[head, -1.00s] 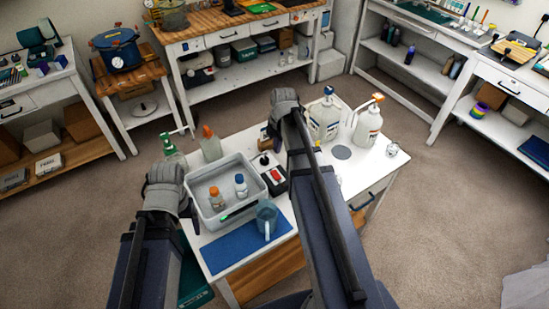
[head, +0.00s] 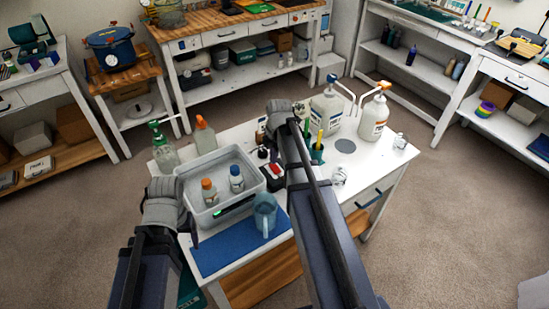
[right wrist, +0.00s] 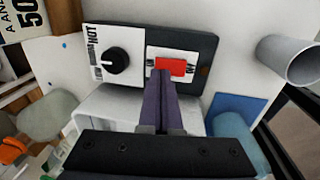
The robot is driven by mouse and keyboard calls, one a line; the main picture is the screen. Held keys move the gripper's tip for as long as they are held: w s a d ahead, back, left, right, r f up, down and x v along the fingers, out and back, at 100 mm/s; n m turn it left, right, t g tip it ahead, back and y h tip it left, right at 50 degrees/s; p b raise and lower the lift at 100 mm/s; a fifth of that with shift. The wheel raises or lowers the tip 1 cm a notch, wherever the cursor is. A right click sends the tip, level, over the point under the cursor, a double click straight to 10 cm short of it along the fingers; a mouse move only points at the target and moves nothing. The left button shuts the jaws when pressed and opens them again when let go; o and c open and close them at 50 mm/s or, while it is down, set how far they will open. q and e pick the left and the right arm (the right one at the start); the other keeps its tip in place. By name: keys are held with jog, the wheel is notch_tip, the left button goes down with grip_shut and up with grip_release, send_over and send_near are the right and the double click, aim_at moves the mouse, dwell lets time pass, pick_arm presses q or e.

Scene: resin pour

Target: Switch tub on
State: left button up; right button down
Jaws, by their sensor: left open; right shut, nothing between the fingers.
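The tub (head: 182,190) is a pale grey basin on the white worktable, with two small bottles, one orange-capped (head: 209,190) and one blue-capped (head: 236,180), standing in it. Right of it is the dark control box (head: 270,183), partly hidden by my right arm. In the right wrist view the box (right wrist: 208,46) shows a black knob (right wrist: 115,60) marked HOT and a red rocker switch (right wrist: 171,66). My right gripper (right wrist: 161,92) is shut and empty, its tips just below the switch in that view; contact is unclear. My left gripper (head: 165,208) is open beside the tub's left side.
A blue mat (head: 238,250) and blue-grey jug (head: 265,214) are in front of the tub. Spray bottles (head: 164,150) stand behind it. Pump bottles (head: 373,117) and a pen cup (head: 317,152) stand to the right. Carpet (head: 440,220) is clear right of the table.

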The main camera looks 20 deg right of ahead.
pick_arm(q)
jog(key=shift+f+b, duration=0.45)
jog(key=shift+f, duration=0.5)
pick_arm(e)
jog(key=shift+w+f, duration=0.15)
jog(key=shift+f, duration=0.75)
pick_arm(q)
jog(key=shift+r, duration=0.1)
jog(key=shift+f, duration=0.2)
pick_arm(e)
jog(key=shift+w+f+g, duration=0.15)
jog(key=shift+g, duration=0.15)
jog(key=shift+s, duration=0.25)
pick_arm(q)
jog(key=shift+r, duration=0.2)
pick_arm(e)
jog(key=shift+s+d, duration=0.1)
jog(key=shift+s, duration=0.55)
pick_arm(q)
jog(key=shift+r, duration=0.1)
pick_arm(e)
jog(key=shift+r, duration=0.25)
